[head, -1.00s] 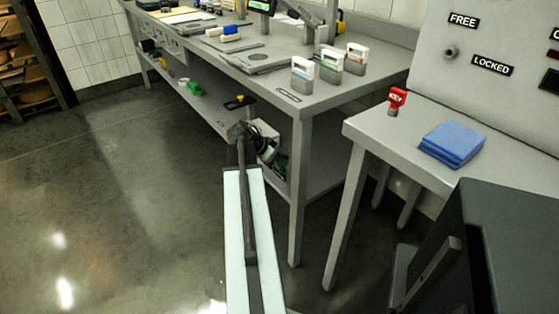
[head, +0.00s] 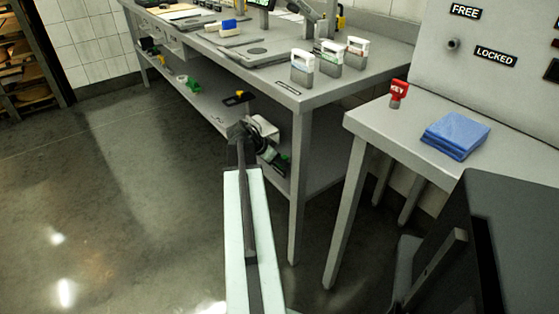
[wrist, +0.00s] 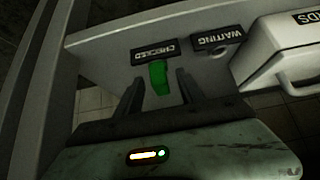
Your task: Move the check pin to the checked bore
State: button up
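The check pin is the green piece (wrist: 158,77) in the wrist view, beside the CHECKED label (wrist: 154,53) on a grey panel. It appears to sit at the bore by that label; the bore itself is hidden. My gripper (wrist: 158,90) has its two dark fingers apart, one on each side of the pin, with visible gaps. The WAITING label (wrist: 217,38) is to the right, with a dark round bore (wrist: 220,53) showing by it. In the head view my gripper (head: 268,153) is low beside the bench's lower shelf, partly hidden by my arm.
A white case (wrist: 285,50) stands close at right in the wrist view. The grey bench (head: 330,92) carries several white-handled blocks. The floor at left is clear.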

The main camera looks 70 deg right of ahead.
jog(key=shift+w, duration=0.1)
jog(key=p+v, duration=0.6)
jog(key=v, duration=0.1)
jog(key=shift+a+r, duration=0.25)
jog(key=shift+r, duration=0.05)
dwell(0.3)
jog(key=shift+w, duration=0.15)
